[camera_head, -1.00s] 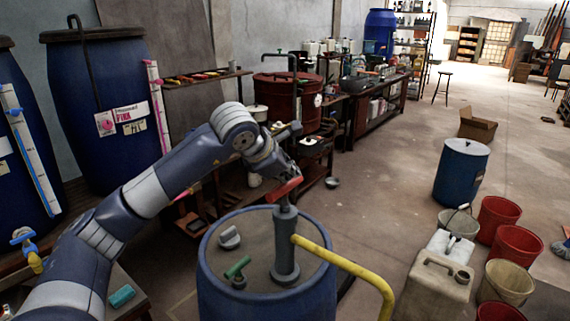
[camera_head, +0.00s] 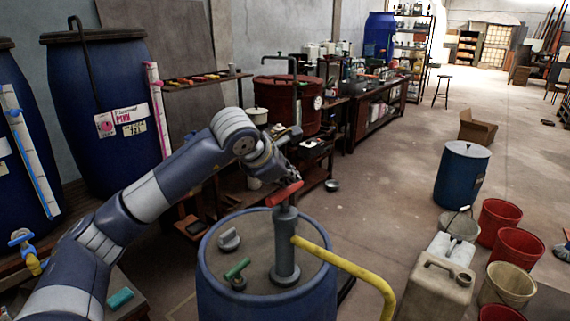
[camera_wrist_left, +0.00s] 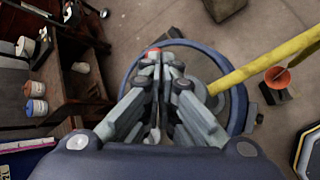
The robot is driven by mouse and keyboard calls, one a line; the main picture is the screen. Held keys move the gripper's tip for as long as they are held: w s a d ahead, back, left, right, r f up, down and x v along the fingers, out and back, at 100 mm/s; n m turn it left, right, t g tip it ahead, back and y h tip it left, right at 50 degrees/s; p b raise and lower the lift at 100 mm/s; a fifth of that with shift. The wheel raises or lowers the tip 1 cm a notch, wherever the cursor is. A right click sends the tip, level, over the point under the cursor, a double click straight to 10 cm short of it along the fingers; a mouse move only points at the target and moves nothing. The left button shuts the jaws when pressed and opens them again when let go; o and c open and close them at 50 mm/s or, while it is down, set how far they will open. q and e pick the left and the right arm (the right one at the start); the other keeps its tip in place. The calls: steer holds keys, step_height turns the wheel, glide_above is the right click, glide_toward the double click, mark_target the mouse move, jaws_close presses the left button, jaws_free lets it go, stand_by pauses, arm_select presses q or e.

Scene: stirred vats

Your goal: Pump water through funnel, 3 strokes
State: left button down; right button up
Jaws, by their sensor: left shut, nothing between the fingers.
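A grey hand pump (camera_head: 285,250) stands upright on the lid of a blue drum (camera_head: 265,308), with a red crossbar handle (camera_head: 284,194) on top. A yellow spout pipe (camera_head: 345,266) runs from the pump to the right and bends down out of frame. My left gripper (camera_head: 287,179) is shut and empty, right at the handle; I cannot tell whether it touches. In the left wrist view the shut fingers (camera_wrist_left: 166,65) cover most of the pump, and a bit of red handle (camera_wrist_left: 154,50) shows beyond the tips. An orange, funnel-like piece (camera_wrist_left: 277,76) sits below the yellow pipe. My right gripper is not in view.
A green valve handle (camera_head: 237,268) and a grey cap (camera_head: 229,239) are on the drum lid. A beige canister (camera_head: 436,290) and red buckets (camera_head: 499,215) stand at the right. Large blue vats (camera_head: 105,110) line the left. The floor behind the drum is fairly clear.

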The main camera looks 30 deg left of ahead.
arm_select(q)
steer(key=shift+f+b, duration=0.4)
steer(key=shift+f, duration=0.35)
steer(key=shift+r, duration=0.15)
steer(key=shift+w+r+p, duration=0.1)
steer(key=shift+r+p, duration=2.65)
steer(key=shift+r, duration=0.95)
step_height(320, 180, up, 6)
steer(key=p, duration=0.5)
glide_above(288, 189)
